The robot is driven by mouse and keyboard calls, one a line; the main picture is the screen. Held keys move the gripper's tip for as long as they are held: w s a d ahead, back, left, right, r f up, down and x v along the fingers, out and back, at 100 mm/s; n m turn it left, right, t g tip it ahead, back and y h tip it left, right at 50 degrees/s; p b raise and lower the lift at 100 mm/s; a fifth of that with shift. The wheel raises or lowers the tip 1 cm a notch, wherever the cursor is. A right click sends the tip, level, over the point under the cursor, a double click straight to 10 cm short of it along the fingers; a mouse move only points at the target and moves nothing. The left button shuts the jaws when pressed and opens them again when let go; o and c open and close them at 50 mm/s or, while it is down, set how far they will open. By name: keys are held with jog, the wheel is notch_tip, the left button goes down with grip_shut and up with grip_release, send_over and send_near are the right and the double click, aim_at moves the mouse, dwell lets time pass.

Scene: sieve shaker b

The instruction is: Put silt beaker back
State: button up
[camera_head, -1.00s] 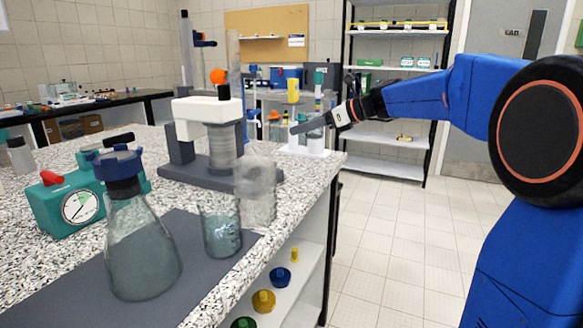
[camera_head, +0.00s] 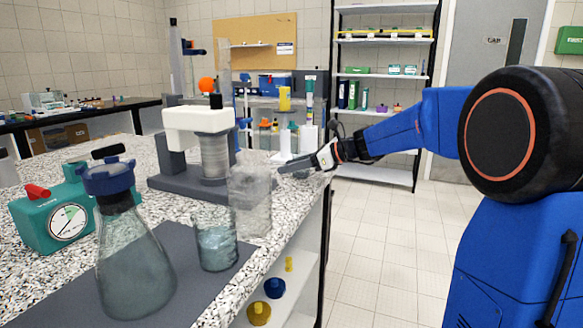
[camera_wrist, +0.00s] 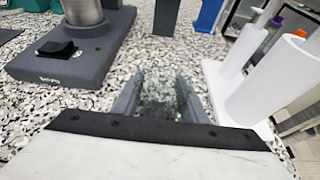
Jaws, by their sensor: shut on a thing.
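My gripper (camera_head: 290,167) is at the right edge of the speckled counter, beyond the tall clear container. In the wrist view my gripper (camera_wrist: 158,105) is shut on a clear glass beaker (camera_wrist: 158,88), with one grey finger on each side. The counter shows through the glass; whether it holds silt I cannot tell. In the head view the held beaker is small and hard to make out. Whether its bottom touches the counter is unclear. Another glass beaker (camera_head: 216,245) with greyish-green contents stands on the dark mat (camera_head: 190,290).
The sieve shaker (camera_head: 200,130) stands left of my gripper; its grey base (camera_wrist: 75,60) shows in the wrist view. White cylinders (camera_wrist: 270,80) on a white base stand close at right. A blue-capped flask (camera_head: 135,265), clear container (camera_head: 252,200) and green gauge unit (camera_head: 50,222) are nearer.

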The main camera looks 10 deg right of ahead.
jog(key=shift+f, duration=0.15)
jog(key=o, duration=1.2)
jog(key=shift+s+d+r, duration=0.2)
jog(key=shift+d, duration=0.05)
jog(key=v, duration=1.1)
jog(key=shift+s+d, duration=0.15)
jog(key=shift+d, duration=0.1)
